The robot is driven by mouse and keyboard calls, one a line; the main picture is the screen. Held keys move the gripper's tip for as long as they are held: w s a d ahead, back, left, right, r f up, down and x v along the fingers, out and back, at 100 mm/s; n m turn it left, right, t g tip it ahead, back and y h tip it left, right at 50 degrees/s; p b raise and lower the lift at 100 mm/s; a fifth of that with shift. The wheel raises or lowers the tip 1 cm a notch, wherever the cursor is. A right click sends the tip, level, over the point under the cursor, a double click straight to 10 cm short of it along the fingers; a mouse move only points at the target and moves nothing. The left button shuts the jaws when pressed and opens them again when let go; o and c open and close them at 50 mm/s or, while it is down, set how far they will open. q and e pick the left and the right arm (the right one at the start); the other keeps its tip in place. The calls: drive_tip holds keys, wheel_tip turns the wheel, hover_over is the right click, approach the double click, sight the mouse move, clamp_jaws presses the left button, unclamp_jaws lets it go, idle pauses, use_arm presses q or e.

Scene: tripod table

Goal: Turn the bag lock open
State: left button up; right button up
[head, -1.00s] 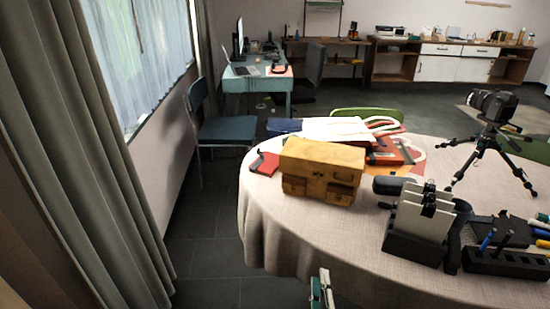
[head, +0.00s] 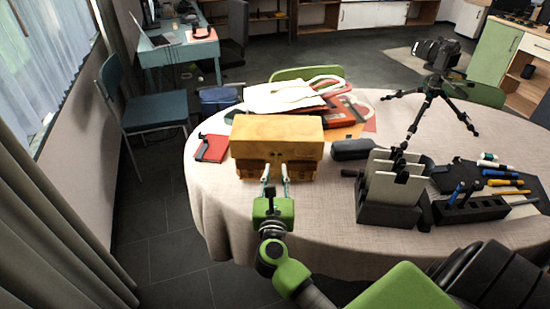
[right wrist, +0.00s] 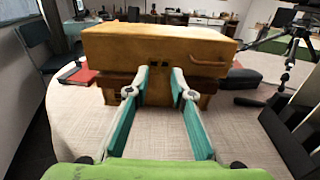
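The bag (head: 277,133) is a boxy yellow-brown leather case standing upright near the table's left edge; it fills the upper part of the right wrist view (right wrist: 150,45). Two small dark marks, perhaps the bag lock (right wrist: 159,64), show at the lower edge of its flap. My right gripper (head: 276,168) is in front of the bag's front face. Its fingers are apart with nothing held, and their tips (right wrist: 159,73) lie just below and either side of the dark marks. I cannot tell if they touch the bag. My left gripper is not in view.
On the table (head: 210,180), a red notebook (head: 211,148) lies left of the bag and a dark case (head: 352,149) lies right of it. A white tote (head: 285,95) is behind. A card holder (head: 390,190), pen block (head: 470,209) and camera tripod (head: 430,105) stand further right.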

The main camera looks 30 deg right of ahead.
sight(276, 156)
drive_tip(key=x, duration=0.6)
clamp_jaws()
